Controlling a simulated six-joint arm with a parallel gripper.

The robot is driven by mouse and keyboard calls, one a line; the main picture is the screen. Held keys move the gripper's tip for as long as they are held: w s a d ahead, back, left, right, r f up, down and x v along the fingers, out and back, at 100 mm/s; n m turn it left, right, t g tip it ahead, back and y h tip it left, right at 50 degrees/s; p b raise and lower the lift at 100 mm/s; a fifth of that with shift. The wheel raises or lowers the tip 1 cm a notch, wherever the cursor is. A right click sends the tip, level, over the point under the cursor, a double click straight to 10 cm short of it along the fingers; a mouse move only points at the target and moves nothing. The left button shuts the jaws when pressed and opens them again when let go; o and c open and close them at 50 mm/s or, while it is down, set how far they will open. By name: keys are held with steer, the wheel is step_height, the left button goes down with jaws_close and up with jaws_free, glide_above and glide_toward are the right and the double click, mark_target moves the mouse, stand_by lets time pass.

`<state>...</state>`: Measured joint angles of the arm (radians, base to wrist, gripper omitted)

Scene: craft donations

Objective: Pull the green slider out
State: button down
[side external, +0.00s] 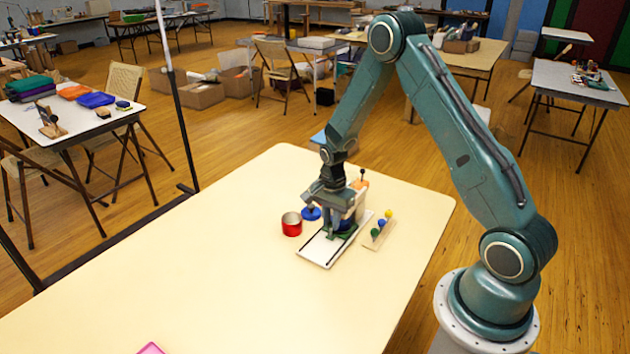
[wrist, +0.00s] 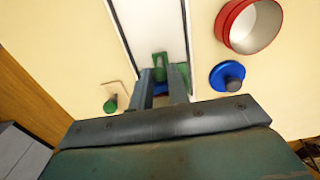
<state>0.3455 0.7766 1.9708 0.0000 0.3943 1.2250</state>
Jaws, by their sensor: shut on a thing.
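The green slider (side external: 330,233) is low down at my gripper's fingertips, on a white track board (side external: 318,252) with dark edges on the cream table. In the wrist view the slider (wrist: 159,66) shows as a green piece with an opening, between the track's dark edges. My gripper (side external: 335,228) points down over the track. In the wrist view its two fingers (wrist: 162,82) are closed in on the slider's near part, which they partly hide. A blue part shows just behind the fingers.
A red open tin (side external: 291,224) and a blue disc with a dark knob (side external: 311,213) stand left of the track. A small board with green, blue and yellow balls (side external: 379,229) lies to its right. The table's (side external: 190,285) near left is mostly clear; a pink item (side external: 151,348) is at the front edge.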

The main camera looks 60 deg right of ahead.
steer(key=shift+a, duration=0.1)
steer(key=shift+a, duration=5)
steer(key=c, duration=1.4)
jaws_free()
steer(key=shift+c, duration=0.2)
step_height(320, 180, up, 8)
steer(key=shift+f, duration=0.25)
